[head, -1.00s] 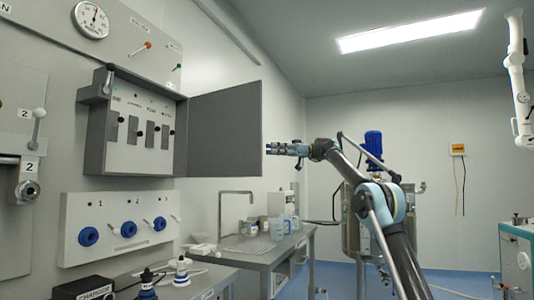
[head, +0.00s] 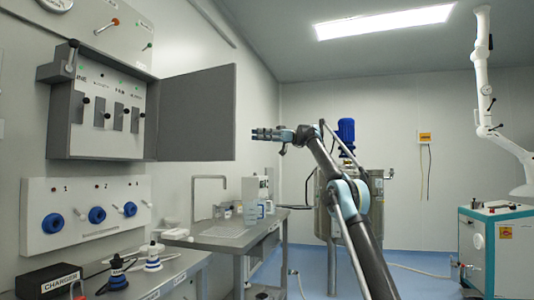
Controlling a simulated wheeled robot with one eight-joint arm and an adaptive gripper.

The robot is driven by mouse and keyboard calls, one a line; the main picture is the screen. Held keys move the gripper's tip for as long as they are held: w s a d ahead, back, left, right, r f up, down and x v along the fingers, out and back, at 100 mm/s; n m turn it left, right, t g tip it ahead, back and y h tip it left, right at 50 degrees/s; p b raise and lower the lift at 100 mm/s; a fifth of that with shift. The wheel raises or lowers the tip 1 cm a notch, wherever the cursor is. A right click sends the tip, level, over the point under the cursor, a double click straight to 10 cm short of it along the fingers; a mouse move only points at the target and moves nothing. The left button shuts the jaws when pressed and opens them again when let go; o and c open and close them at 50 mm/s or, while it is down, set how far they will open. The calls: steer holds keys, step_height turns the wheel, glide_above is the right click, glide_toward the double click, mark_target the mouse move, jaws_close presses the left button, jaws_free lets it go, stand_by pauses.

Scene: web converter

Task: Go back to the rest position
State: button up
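My gripper (head: 268,135) is at the end of my raised arm, a little right of the picture's middle. It points left, toward the open grey door (head: 197,115) of the wall cabinet. There seems to be a small gap between its tips and the door's right edge, though depth is hard to judge. I see nothing held in it. Its fingers are too small and seen too much from the side to tell whether they are open or shut.
The cabinet (head: 100,115) shows several levers. Below is a panel with blue sockets (head: 97,215). A bench with a charger (head: 48,280) and a sink table (head: 245,235) stand along the left wall. A steel tank (head: 325,205) stands behind my arm. A teal-edged cart (head: 490,245) is right.

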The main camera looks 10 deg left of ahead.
steer(key=shift+d, duration=0.1)
steer(key=s+d+f+m+t+h, duration=0.2)
steer(key=s+d+f+m+t, duration=0.3)
steer(key=s+d+f+m, duration=0.4)
steer(key=s+d+f+m+t+h, duration=0.35)
steer(key=s+d+f+m, duration=0.25)
steer(key=d+f, duration=0.5)
steer(key=s+d+f+m+t+h, duration=0.2)
steer(key=s+d+f, duration=0.6)
steer(key=f, duration=0.7)
steer(key=s+d+f+m+t+h, duration=0.2)
steer(key=s+d+f+m, duration=0.3)
steer(key=f, duration=1)
steer(key=s+d+f+m+t+h, duration=0.2)
steer(key=s+d+f+m+h, duration=0.1)
steer(key=s+d+f, duration=0.8)
steer(key=s+f+m, duration=0.1)
steer(key=s+f, duration=0.2)
steer(key=f, duration=0.2)
steer(key=shift+d+h, duration=0.35)
steer(key=shift+d, duration=0.05)
